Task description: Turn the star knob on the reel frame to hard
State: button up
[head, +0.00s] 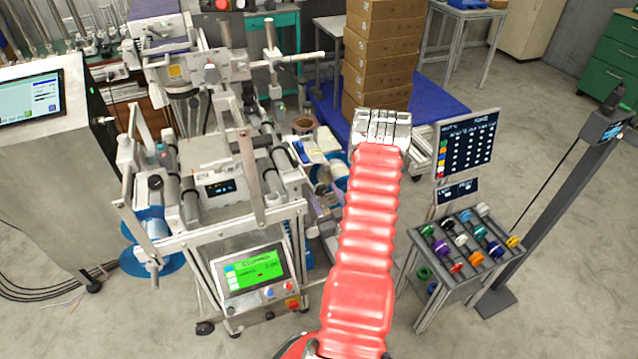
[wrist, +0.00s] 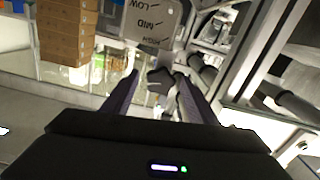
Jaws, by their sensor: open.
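A dark star knob (wrist: 159,78) shows in the wrist view, just beyond and between the fingers of my gripper (wrist: 157,84). The gripper is open, with one finger on each side of the knob. The right finger looks closer to the knob; I cannot tell whether it touches. I cannot tell which mark the knob points to. In the head view my red-sleeved arm reaches beside the reel frame (head: 225,150); the fingers and knob are hidden there.
Stacked cardboard boxes (head: 379,60) stand on a blue platform (head: 437,100) behind my arm. A rack of coloured spools (head: 462,240) and a dark display board (head: 467,145) are on the right. A green-screen panel (head: 252,270) is at lower left. Floor is open at far right.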

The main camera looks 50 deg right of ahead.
jog(key=shift+x, duration=2.8)
jog(key=c, duration=1.1)
